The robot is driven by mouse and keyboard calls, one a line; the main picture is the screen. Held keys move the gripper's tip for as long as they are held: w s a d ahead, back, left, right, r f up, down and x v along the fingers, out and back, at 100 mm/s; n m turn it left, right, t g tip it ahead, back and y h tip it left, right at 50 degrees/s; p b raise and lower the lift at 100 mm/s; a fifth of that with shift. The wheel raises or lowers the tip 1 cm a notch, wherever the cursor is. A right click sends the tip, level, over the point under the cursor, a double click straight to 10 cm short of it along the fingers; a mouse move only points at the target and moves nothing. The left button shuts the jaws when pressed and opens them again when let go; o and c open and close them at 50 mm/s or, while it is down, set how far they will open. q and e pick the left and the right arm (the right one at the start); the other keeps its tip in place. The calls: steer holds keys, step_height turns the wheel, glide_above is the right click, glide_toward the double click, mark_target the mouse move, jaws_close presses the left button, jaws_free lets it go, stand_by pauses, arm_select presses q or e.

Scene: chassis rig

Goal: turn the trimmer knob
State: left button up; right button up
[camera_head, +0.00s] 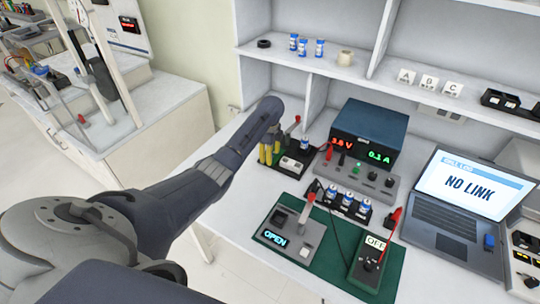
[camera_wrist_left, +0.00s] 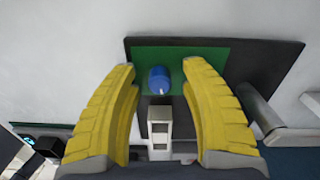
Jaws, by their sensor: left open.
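My left gripper (camera_head: 268,154) is open at the back left of the bench, its yellow fingers pointing down over a dark board (camera_head: 290,167). In the left wrist view, the two yellow fingers (camera_wrist_left: 160,67) are spread wide, with a blue knob (camera_wrist_left: 159,78) between them in the picture. The knob has a small pale mark and sits on the board's green area (camera_wrist_left: 205,53). A gap shows on both sides of it; no contact is visible. I cannot tell the height of the fingertips above the board. My right gripper is not in view.
A white block with dark slots (camera_wrist_left: 160,122) is beside the knob. A green mat (camera_head: 318,268) carries a box showing OPEN and one showing OFF. A laptop (camera_head: 455,212) showing NO LINK stands at right.

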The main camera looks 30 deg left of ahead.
arm_select(q)
jaws_close()
stand_by(0.3)
steer(key=shift+n, duration=1.2)
jaws_free()
